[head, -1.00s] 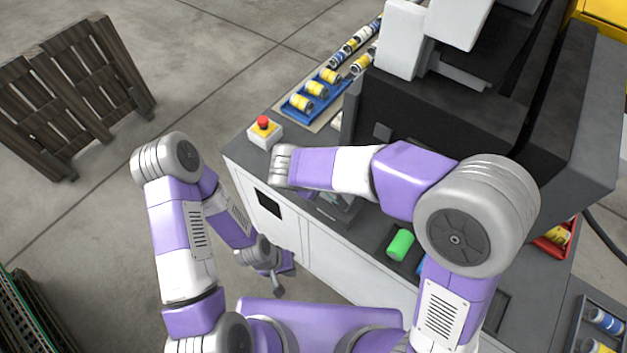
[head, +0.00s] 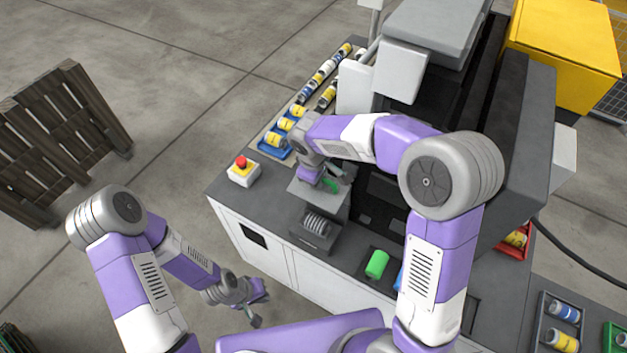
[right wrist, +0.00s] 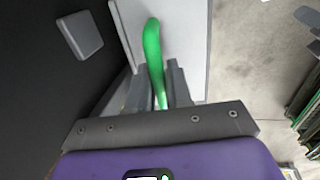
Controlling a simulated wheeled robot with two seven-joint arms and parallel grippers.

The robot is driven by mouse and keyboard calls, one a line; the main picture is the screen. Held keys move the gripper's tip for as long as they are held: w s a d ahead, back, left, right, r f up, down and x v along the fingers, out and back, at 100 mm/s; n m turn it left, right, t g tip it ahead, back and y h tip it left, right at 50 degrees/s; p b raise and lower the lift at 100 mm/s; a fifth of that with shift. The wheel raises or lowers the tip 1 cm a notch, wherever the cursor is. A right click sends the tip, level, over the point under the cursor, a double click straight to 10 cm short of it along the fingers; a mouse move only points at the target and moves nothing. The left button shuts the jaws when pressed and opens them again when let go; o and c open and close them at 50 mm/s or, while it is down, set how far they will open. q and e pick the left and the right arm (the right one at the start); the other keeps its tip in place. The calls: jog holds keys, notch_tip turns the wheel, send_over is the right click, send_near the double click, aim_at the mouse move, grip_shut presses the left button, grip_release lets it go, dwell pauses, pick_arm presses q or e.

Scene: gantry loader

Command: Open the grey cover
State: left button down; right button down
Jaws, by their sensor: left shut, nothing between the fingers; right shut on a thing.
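The grey cover (head: 312,194) is a flat plate on the machine's front deck. It stands raised at the back of a small grey box (head: 306,240), whose ribbed inside (head: 316,223) shows. My right gripper (head: 335,180) is shut on the cover's green handle (head: 330,186). In the right wrist view the green handle (right wrist: 153,50) runs between the fingers (right wrist: 158,88), in front of the pale cover (right wrist: 185,35). The exact tilt of the cover is hard to tell. My left gripper (head: 257,310) is shut and empty, low in front of the machine cabinet.
A red stop button (head: 241,164) sits at the deck's left corner. Blue trays with yellow cans (head: 278,141) lie behind it. A green cylinder (head: 377,264) lies on the deck to the right. The dark machine housing (head: 515,150) rises at right. Floor at left is clear up to the pallets (head: 60,140).

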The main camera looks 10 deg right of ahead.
jog(key=shift+d, duration=0.1)
dwell(0.3)
jog(key=c, duration=1.2)
grip_release()
jog(key=shift+w, duration=0.1)
jog(key=shift+o, duration=0.2)
jog(key=d+v, duration=0.1)
jog(key=v, duration=0.6)
jog(key=shift+a+r, duration=0.3)
jog(key=shift+a, duration=0.15)
